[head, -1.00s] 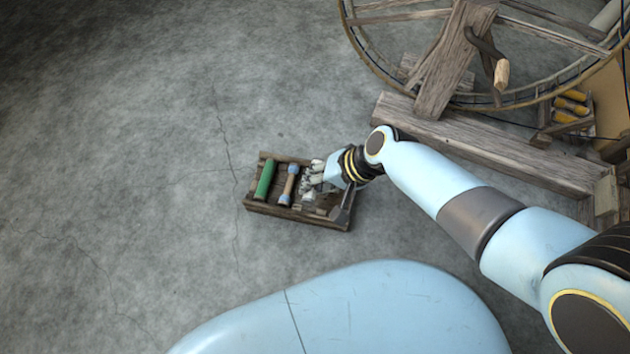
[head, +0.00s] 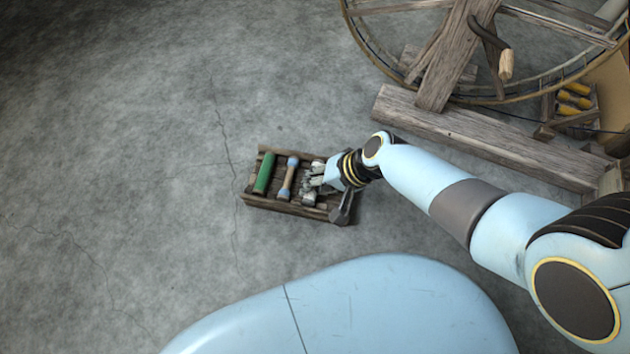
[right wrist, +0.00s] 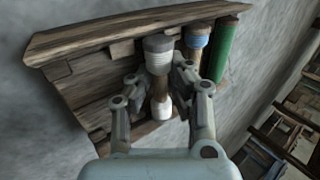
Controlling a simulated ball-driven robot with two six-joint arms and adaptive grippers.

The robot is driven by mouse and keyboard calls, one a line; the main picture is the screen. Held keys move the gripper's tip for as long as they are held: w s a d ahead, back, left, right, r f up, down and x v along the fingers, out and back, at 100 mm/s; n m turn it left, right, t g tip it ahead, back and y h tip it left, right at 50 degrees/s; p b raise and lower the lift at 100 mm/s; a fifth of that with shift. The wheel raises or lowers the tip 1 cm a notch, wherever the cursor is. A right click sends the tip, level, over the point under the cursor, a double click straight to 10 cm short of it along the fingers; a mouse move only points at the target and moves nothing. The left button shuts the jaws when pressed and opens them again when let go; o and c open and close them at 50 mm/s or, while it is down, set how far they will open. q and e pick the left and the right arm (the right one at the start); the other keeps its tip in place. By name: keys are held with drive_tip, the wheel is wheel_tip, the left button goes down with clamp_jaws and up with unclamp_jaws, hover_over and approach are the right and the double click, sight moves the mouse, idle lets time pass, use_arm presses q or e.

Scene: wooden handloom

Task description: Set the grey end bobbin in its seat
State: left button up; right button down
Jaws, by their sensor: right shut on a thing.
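The grey end bobbin (right wrist: 158,56) has pale grey ends and a brown middle. My right gripper (right wrist: 160,85) is shut on its middle, with one finger on each side. In the head view my right gripper (head: 316,183) is at the right part of a wooden tray (head: 262,203), and a grey end of the bobbin (head: 309,199) shows beside it. The bobbin lies roughly parallel to a blue-ended bobbin (head: 288,178) and a green bobbin (head: 264,173) in the tray. I cannot tell whether it touches the tray floor. My left gripper is out of view.
A wooden wheel with a crank handle (head: 505,65) stands on a heavy beam (head: 470,135) at upper right. A rack of yellow bobbins (head: 573,101) stands beyond it. The concrete floor left of the tray is clear.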

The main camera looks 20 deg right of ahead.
drive_tip(key=c, duration=1.2)
unclamp_jaws()
drive_tip(key=shift+f, duration=0.1)
drive_tip(key=shift+d, duration=0.1)
drive_tip(key=v, duration=1.2)
